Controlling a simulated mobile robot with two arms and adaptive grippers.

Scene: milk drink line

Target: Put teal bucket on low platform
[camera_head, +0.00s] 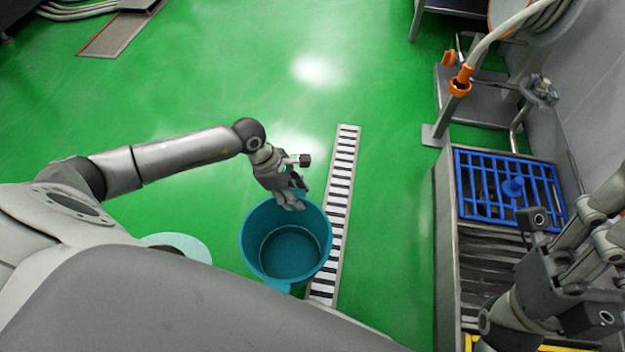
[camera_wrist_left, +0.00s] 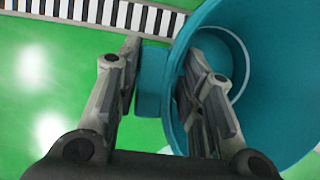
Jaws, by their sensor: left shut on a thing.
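The teal bucket (camera_head: 285,232) is empty and open at the top, with its inside facing my head camera. My left gripper (camera_head: 291,200) is at its far rim. In the left wrist view, the left gripper (camera_wrist_left: 158,75) is shut on a teal tab at the side of the bucket (camera_wrist_left: 265,110). The bucket's underside is hidden, so I cannot tell whether it touches the floor. My right gripper (camera_head: 560,300) is at the lower right, away from the bucket; its fingers are unclear. No low platform can be made out for certain.
A black-and-white striped floor drain (camera_head: 342,180) runs beside the bucket. A metal trough with a blue grid (camera_head: 480,185) stands at the right. A pale teal round thing (camera_head: 182,243) is partly hidden by my body. Green floor (camera_head: 210,90) is clear beyond.

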